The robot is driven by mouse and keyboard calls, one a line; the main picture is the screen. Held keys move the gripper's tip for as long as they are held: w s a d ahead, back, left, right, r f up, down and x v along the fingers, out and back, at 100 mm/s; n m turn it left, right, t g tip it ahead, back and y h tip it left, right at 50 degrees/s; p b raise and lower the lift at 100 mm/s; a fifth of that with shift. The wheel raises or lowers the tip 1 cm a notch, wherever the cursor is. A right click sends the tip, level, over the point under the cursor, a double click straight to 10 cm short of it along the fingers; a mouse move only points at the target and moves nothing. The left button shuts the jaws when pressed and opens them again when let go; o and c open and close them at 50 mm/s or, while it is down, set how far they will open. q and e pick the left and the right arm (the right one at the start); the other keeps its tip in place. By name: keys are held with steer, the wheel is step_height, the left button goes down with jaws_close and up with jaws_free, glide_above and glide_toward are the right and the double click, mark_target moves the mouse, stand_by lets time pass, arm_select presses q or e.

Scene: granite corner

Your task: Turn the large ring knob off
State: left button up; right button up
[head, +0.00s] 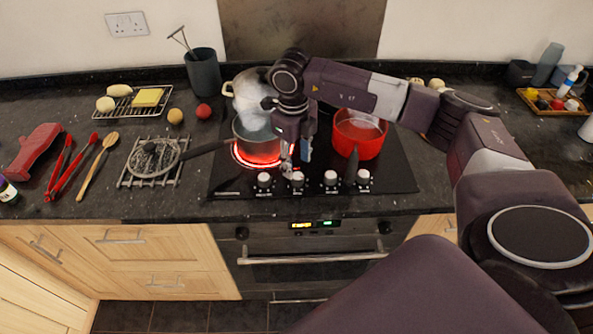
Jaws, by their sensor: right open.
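A row of several silver knobs runs along the front of the black hob (395,180): a far-left knob (264,180), a second knob (297,179), a third knob (330,178) and a far-right knob (363,177). Their labels are too small to read, so I cannot tell which one serves the large ring. The front-left ring (256,161) glows red under a steaming saucepan (243,136). My right gripper (296,161) is open, pointing down just above and behind the second knob; I see no clear contact. My left gripper is not in view.
The pan's dark handle (205,148) reaches left over the counter.

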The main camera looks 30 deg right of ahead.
mark_target(297, 175)
step_height(297, 175, down, 4)
steer(key=shift+r+p, duration=0.1)
steer(key=shift+p, duration=0.45)
steer(key=shift+f, duration=0.7)
steer(key=shift+w, duration=0.1)
steer(key=c, duration=1.2)
steer(key=shift+o, duration=0.2)
